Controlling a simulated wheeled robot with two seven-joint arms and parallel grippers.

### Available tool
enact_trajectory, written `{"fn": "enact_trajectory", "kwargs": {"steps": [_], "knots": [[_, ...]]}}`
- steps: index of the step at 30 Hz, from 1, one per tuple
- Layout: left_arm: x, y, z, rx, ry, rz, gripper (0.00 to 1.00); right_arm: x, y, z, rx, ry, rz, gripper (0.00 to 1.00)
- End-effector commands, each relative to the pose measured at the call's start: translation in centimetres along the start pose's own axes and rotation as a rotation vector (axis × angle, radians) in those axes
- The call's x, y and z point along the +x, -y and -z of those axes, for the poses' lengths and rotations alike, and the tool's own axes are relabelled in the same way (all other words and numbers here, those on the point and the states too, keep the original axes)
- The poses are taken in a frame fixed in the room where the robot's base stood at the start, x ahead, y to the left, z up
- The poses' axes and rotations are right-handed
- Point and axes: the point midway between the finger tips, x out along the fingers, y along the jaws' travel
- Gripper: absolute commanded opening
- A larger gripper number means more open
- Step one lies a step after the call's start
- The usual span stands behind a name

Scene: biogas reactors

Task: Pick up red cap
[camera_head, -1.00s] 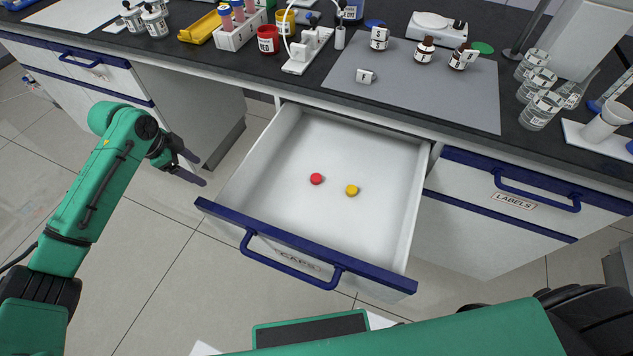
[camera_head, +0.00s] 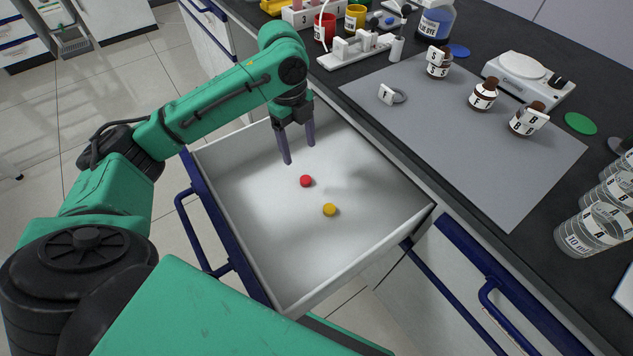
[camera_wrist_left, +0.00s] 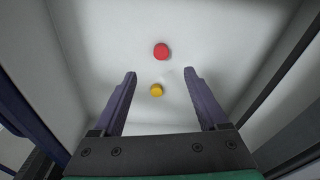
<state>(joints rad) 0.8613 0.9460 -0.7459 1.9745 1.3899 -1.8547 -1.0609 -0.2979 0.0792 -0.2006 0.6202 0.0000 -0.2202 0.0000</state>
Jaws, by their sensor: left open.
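The red cap (camera_head: 306,181) lies on the white floor of the open drawer (camera_head: 248,190), with a yellow cap (camera_head: 329,210) nearby. My left gripper (camera_head: 299,154) is open and empty above the drawer, with its fingers pointing down just behind the red cap in the head view. In the left wrist view, the red cap (camera_wrist_left: 161,51) lies beyond the fingertips, and the yellow cap (camera_wrist_left: 157,90) appears between the two fingers (camera_wrist_left: 160,73). Neither cap is touched. My right gripper is not in view.
The dark bench top has a grey mat (camera_head: 480,140) holding small brown bottles (camera_head: 484,95). A white scale (camera_head: 528,78) and glass beakers (camera_head: 590,230) stand farther right. A white stand (camera_head: 360,48) sits at the bench edge.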

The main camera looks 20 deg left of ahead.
Motion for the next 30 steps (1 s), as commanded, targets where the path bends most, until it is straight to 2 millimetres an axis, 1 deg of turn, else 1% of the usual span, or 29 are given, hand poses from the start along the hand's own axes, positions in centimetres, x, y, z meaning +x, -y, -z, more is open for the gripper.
{"fn": "enact_trajectory", "kwargs": {"steps": [1, 3, 8, 11, 12, 15, 18, 23, 24, 26, 27, 29, 30], "knots": [[1.8, -0.1, 0.0, 0.001, -0.001, -0.003, 0.76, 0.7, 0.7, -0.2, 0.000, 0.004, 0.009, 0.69], [3.4, 0.0, 0.0, 0.001, -0.001, -0.002, 0.76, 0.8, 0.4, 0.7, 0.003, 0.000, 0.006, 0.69], [5.4, 0.0, 0.0, 0.001, 0.000, 0.000, 0.76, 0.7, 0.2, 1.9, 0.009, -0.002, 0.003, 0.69], [7.3, 0.0, -0.1, 0.000, -0.001, -0.002, 0.76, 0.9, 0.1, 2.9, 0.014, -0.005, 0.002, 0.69], [8.2, 0.0, -0.1, 0.000, -0.001, -0.001, 0.76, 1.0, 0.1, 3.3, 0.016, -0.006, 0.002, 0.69], [9.8, 0.0, -0.1, 0.000, 0.000, 0.000, 0.76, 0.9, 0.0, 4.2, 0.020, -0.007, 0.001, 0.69], [10.3, 0.1, -0.1, 0.001, -0.001, 0.002, 0.76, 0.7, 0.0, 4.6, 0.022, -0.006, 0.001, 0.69], [10.2, 0.1, -0.1, 0.001, 0.000, 0.002, 0.76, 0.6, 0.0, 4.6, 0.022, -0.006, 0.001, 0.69], [10.2, 0.1, -0.1, 0.001, 0.000, 0.002, 0.61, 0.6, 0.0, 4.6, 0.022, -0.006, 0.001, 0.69], [10.2, 0.1, -0.1, 0.001, 0.000, 0.002, 0.38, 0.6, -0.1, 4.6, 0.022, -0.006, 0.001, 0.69], [10.2, 0.1, -0.1, 0.001, 0.000, 0.002, 0.23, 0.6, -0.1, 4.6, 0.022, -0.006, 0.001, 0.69], [10.2, 0.1, -0.1, 0.001, 0.000, 0.002, 0.00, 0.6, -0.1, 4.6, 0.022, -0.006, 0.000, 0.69], [10.2, 0.1, -0.1, 0.001, 0.000, 0.002, 0.00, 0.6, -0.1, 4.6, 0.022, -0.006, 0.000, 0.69]]}}
